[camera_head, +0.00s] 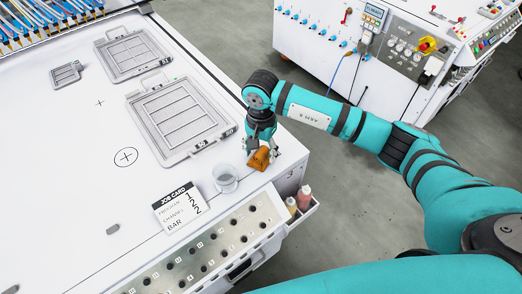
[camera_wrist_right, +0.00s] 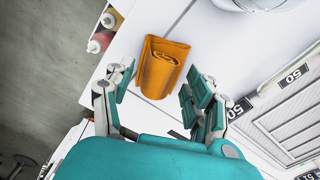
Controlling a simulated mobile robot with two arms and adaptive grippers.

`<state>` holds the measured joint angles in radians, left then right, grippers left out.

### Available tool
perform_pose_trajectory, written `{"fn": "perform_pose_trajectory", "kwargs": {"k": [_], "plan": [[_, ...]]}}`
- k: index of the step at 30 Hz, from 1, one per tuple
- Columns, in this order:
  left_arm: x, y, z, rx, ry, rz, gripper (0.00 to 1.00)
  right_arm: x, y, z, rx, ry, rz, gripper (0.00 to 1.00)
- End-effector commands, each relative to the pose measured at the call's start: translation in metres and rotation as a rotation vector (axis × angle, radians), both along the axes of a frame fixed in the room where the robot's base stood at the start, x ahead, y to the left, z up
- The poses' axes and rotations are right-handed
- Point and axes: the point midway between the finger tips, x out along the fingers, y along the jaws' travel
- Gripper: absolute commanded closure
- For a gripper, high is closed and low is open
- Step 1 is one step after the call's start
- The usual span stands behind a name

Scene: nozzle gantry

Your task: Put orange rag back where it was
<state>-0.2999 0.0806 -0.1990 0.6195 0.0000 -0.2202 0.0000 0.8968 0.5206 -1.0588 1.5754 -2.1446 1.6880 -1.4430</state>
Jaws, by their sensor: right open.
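The orange rag (camera_head: 260,158) is rolled up and lies on the white table top near its right edge. In the right wrist view the rag (camera_wrist_right: 162,68) sits just ahead of the fingertips, between their lines. My right gripper (camera_head: 262,147) is at the rag from above in the head view. In the right wrist view the right gripper (camera_wrist_right: 158,88) has its fingers apart, with nothing held between them. Whether the fingers touch the rag cannot be told. My left gripper is not in view.
A clear cup (camera_head: 225,178) stands left of the rag, beside a job card (camera_head: 180,206). Framed trays (camera_head: 181,118) lie behind. Small bottles (camera_head: 304,197) sit in a side holder below the table edge. A control cabinet (camera_head: 385,45) stands across the aisle.

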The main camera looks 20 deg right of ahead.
Motion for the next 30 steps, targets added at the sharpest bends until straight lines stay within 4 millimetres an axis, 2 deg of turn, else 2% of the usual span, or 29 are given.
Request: {"fn": "perform_pose_trajectory", "kwargs": {"k": [9, 15, 21, 30], "plan": [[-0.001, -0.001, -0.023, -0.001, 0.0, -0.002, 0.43, 0.002, 0.0, 0.065, 0.0, -0.011, 0.001, 0.44], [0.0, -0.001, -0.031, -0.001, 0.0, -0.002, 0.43, 0.001, 0.0, 0.099, 0.0, -0.006, 0.0, 0.44], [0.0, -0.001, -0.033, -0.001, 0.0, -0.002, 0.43, 0.001, 0.0, 0.113, 0.001, -0.004, 0.001, 0.44], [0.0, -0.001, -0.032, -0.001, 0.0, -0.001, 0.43, 0.0, 0.001, 0.114, 0.003, -0.002, 0.001, 0.44]]}}
